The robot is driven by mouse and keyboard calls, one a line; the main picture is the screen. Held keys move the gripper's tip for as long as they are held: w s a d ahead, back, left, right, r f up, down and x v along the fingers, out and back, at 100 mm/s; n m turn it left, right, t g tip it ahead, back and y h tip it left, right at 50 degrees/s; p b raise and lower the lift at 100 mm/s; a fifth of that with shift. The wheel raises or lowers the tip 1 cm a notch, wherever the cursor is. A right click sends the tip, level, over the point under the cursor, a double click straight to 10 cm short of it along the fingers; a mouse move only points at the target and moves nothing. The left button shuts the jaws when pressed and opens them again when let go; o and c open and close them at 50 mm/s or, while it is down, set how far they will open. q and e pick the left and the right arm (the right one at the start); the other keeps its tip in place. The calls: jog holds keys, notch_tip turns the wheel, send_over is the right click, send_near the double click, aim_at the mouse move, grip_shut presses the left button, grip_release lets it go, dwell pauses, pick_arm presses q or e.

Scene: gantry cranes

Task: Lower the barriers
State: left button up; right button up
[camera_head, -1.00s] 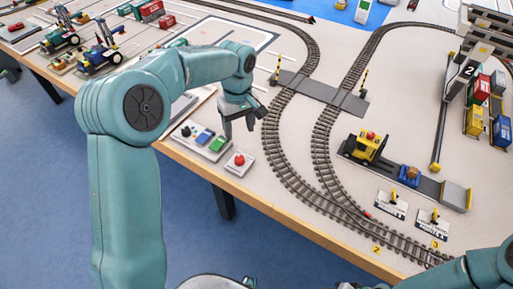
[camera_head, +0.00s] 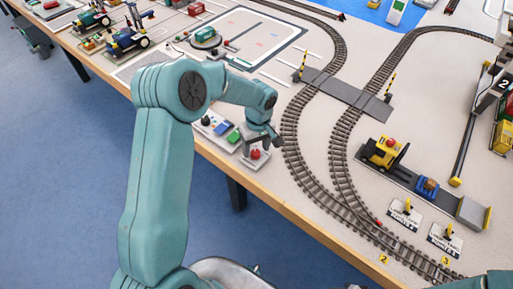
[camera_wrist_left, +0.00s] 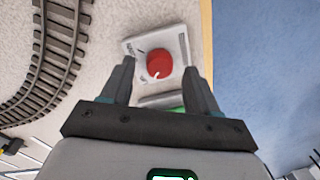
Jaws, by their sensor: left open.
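Two yellow-and-black striped barriers stand upright at the level crossing, the left barrier (camera_head: 303,66) and the right barrier (camera_head: 389,84). A small grey box with a red button (camera_head: 254,154) sits near the table's front edge. My left gripper (camera_head: 263,141) is open and empty, pointing down over this box. In the left wrist view the red button (camera_wrist_left: 160,63) lies between the two fingertips (camera_wrist_left: 158,72). I cannot tell whether they touch the box. My right gripper is not in view.
A panel with blue and green buttons (camera_head: 221,130) is beside the red-button box. Curved rails (camera_head: 290,130) run close by on the right. A yellow loader (camera_head: 384,152) and two lever plates (camera_head: 405,212) are further right. The table edge (camera_head: 290,215) is close in front.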

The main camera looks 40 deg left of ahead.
pick_arm(q)
jog(key=shift+s+f, duration=0.15)
jog(key=shift+f, duration=0.55)
jog(key=c, duration=1)
jog(key=shift+c, duration=0.2)
